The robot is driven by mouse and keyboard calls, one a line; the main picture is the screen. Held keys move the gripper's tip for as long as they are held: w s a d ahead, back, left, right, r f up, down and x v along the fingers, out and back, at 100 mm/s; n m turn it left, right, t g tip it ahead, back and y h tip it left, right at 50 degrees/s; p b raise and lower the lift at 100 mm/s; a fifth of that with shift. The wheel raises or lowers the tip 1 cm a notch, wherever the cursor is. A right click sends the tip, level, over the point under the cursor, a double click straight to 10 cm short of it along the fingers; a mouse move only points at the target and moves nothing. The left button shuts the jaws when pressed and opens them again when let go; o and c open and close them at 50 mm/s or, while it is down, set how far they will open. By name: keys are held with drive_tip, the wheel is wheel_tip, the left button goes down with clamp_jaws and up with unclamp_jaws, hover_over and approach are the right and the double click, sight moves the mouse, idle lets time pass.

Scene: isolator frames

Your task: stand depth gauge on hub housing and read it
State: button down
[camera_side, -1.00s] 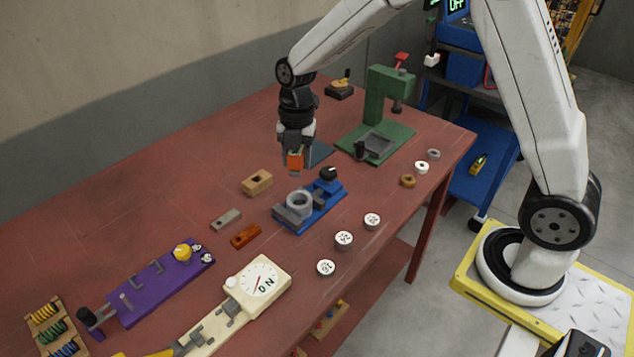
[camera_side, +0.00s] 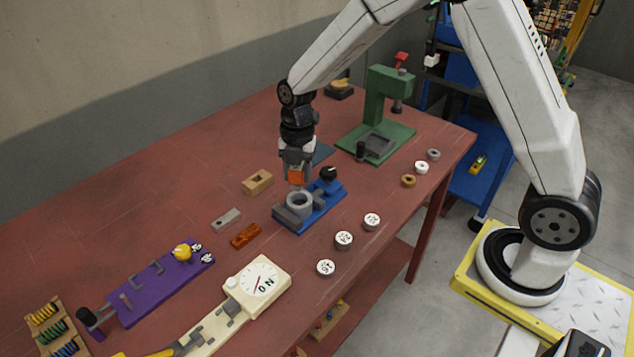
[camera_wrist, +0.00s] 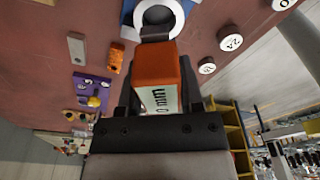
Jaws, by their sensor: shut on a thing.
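The depth gauge (camera_side: 296,177) is an orange block with a grey foot and hangs upright in my gripper (camera_side: 298,166). In the wrist view the gauge (camera_wrist: 154,66) shows a pale lettered face, too oblique to read, between the two dark fingers. The hub housing (camera_side: 299,207) is a grey ring clamped on a blue fixture (camera_side: 318,213). The gauge's foot is just above or at the housing's far rim; I cannot tell whether they touch. In the wrist view the housing (camera_wrist: 178,11) lies beyond the foot, partly hidden by it.
A black knob (camera_side: 328,173) stands on the fixture close right of the gauge. A green press (camera_side: 380,105) stands behind. White numbered discs (camera_side: 344,239) lie in front, and a cream dial gauge (camera_side: 259,281) and purple fixture (camera_side: 150,285) lie to the left.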

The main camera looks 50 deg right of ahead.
sight(298, 189)
drive_tip(key=shift+f, duration=0.9)
drive_tip(key=shift+f, duration=1.7)
idle(1.2)
drive_tip(key=shift+c, duration=0.8)
unclamp_jaws()
drive_tip(key=shift+r, duration=0.1)
drive_tip(key=shift+w+d+r, duration=0.1)
drive_tip(key=shift+d+r, duration=0.05)
drive_tip(key=shift+r, duration=1.1)
drive_tip(key=shift+w+d+r, duration=0.1)
drive_tip(key=shift+r, duration=1.2)
drive_tip(key=shift+w+d+r, duration=0.1)
drive_tip(key=shift+d+r, duration=0.05)
drive_tip(key=shift+r, duration=1.1)
drive_tip(key=shift+s, duration=0.15)
